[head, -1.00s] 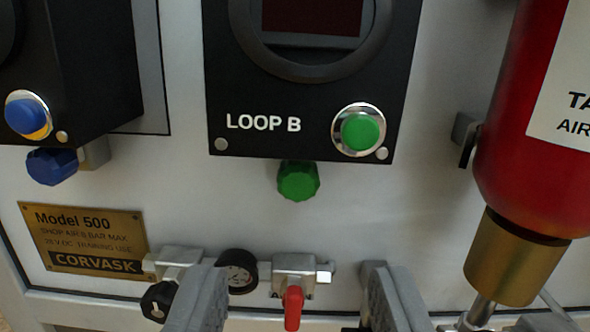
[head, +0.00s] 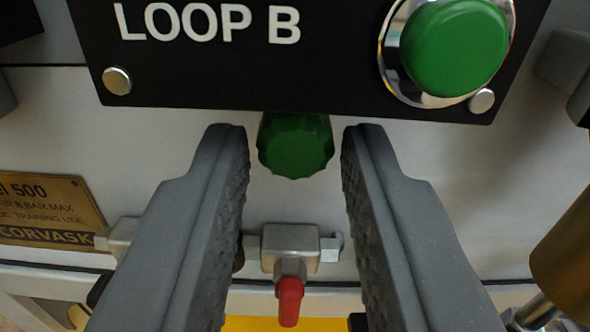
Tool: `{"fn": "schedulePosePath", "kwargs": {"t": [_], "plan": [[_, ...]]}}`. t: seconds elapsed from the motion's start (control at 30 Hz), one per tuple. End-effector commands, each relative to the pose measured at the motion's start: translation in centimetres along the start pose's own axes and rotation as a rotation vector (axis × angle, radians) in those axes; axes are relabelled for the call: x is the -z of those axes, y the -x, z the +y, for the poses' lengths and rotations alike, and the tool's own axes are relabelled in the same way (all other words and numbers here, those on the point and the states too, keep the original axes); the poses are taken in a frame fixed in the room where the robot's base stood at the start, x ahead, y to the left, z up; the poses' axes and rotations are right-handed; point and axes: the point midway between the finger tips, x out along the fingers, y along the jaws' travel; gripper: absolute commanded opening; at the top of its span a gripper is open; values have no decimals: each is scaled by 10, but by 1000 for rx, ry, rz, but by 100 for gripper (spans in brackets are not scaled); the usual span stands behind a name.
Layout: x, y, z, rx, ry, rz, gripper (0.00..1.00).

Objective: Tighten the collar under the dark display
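The green ribbed collar (head: 296,148) sits under the black LOOP B panel (head: 240,85), its top tucked beneath the panel's lower edge. The display seen earlier on this panel is above the picture now. My gripper (head: 293,150) is open, with one grey finger to the left of the collar and one to the right. A gap shows on each side of the collar, and neither finger appears to touch it.
A green push button (head: 455,48) in a chrome ring is on the panel at upper right. Below the collar is a metal valve (head: 290,248) with a red lever (head: 289,300). A brass plate (head: 45,210) is at left, a brass cylinder part (head: 568,262) at right.

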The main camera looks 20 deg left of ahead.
Motion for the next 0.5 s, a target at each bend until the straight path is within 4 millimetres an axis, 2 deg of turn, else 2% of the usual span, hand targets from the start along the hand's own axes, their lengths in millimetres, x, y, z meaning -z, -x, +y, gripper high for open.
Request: {"fn": "schedulePosePath", "kwargs": {"t": [0.03,0.07,0.1,0.33,0.5], "plan": [[0,0,0,0,0,0,10],[0,0,0,0,0,0,2],[0,0,0,0,0,0,0],[1,0,0,0,-21,-1,0],[4,0,0,0,-97,-1,0]]}}
